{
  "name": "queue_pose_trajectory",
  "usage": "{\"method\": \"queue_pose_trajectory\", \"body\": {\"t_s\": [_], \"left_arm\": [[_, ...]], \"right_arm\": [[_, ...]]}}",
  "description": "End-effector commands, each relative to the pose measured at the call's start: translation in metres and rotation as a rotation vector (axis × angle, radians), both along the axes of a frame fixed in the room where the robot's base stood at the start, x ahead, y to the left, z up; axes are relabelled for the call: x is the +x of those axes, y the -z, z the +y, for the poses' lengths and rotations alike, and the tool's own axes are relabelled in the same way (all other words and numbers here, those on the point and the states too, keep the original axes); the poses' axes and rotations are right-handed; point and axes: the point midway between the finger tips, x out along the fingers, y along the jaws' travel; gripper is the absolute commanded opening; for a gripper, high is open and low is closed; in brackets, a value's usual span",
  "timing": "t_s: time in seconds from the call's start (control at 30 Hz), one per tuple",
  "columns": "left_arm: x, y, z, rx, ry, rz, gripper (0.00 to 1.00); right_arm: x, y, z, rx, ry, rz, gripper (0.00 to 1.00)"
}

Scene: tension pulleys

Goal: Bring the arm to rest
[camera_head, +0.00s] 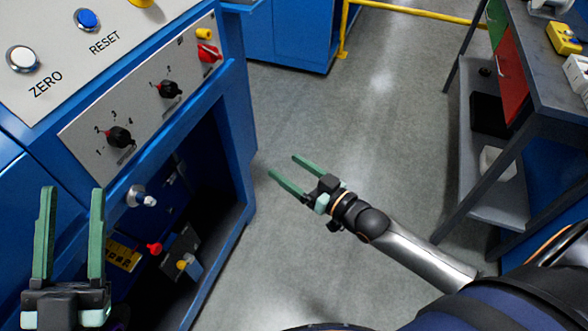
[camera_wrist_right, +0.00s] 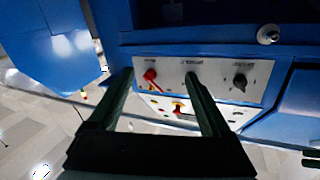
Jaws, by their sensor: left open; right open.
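My right gripper (camera_head: 283,173) is open and empty over the grey floor, to the right of the blue machine (camera_head: 235,90). Its arm reaches in from the lower right. In the right wrist view its two dark green fingers (camera_wrist_right: 160,82) stand apart with nothing between them, in front of a grey control panel (camera_wrist_right: 215,82). My left gripper (camera_head: 70,225) is open and empty at the lower left, in front of the machine. Its arm is out of view below.
The machine's panel (camera_head: 140,100) has black knobs and a red switch (camera_head: 208,54). Below it is an open bay with a red knob (camera_head: 154,248). A dark workbench (camera_head: 545,70) stands at right. A yellow rail (camera_head: 420,12) runs behind. The middle floor is clear.

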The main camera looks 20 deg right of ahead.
Motion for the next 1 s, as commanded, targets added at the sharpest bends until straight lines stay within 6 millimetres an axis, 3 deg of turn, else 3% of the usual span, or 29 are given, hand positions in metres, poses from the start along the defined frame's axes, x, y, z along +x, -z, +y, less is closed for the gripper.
{"method": "queue_pose_trajectory", "body": {"t_s": [0.4, 0.53, 0.67, 0.77, 0.9, 1.0], "left_arm": [[0.0, 0.001, 0.0, 0.0, 0.0, 0.003, 0.5], [0.013, 0.018, 0.003, 0.0, -0.02, 0.103, 0.5], [0.034, 0.079, 0.012, 0.002, -0.072, 0.387, 0.5], [0.033, 0.15, 0.021, 0.0, -0.119, 0.674, 0.5], [0.001, 0.237, 0.03, 0.001, -0.168, 1.029, 0.5], [-0.027, 0.28, 0.033, 0.002, -0.19, 1.21, 0.5]], "right_arm": [[0.0, 0.0, 0.0, 0.0, 0.0, 0.001, 0.82], [-0.011, 0.005, 0.004, -0.018, 0.011, 0.044, 0.82], [-0.043, 0.021, 0.013, -0.081, 0.042, 0.17, 0.82], [-0.079, 0.038, 0.019, -0.153, 0.067, 0.299, 0.82], [-0.13, 0.059, 0.021, -0.246, 0.092, 0.467, 0.82], [-0.159, 0.068, 0.022, -0.297, 0.098, 0.555, 0.82]]}}
